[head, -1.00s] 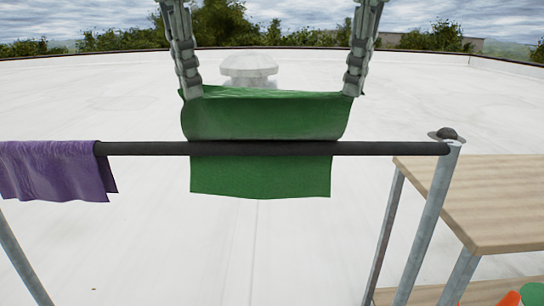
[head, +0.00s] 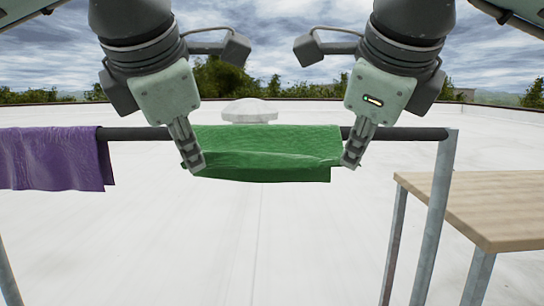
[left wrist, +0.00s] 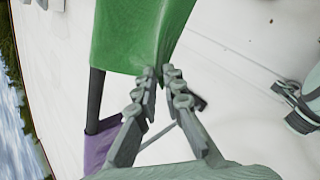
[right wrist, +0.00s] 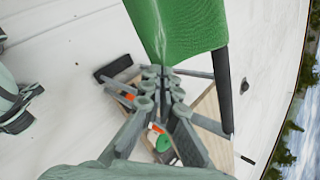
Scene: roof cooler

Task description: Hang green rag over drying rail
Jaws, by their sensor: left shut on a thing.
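The green rag (head: 265,145) lies across the dark drying rail (head: 402,134), covering its middle stretch, with an edge held on the near side. My left gripper (head: 193,163) is shut on the rag's left near corner. The left wrist view shows the rag (left wrist: 125,35) narrowing into the fingertips (left wrist: 160,72). My right gripper (head: 353,160) is at the right near corner. The right wrist view shows the rag (right wrist: 180,30) gathered between the fingertips (right wrist: 163,74). The rag's far side is mostly hidden in the head view.
A purple cloth (head: 55,160) hangs on the rail's left part. A metal post (head: 434,220) carries the rail's right end. A wooden-topped table (head: 480,205) stands at right. Orange and green items show below in the right wrist view. The white roof floor is clear.

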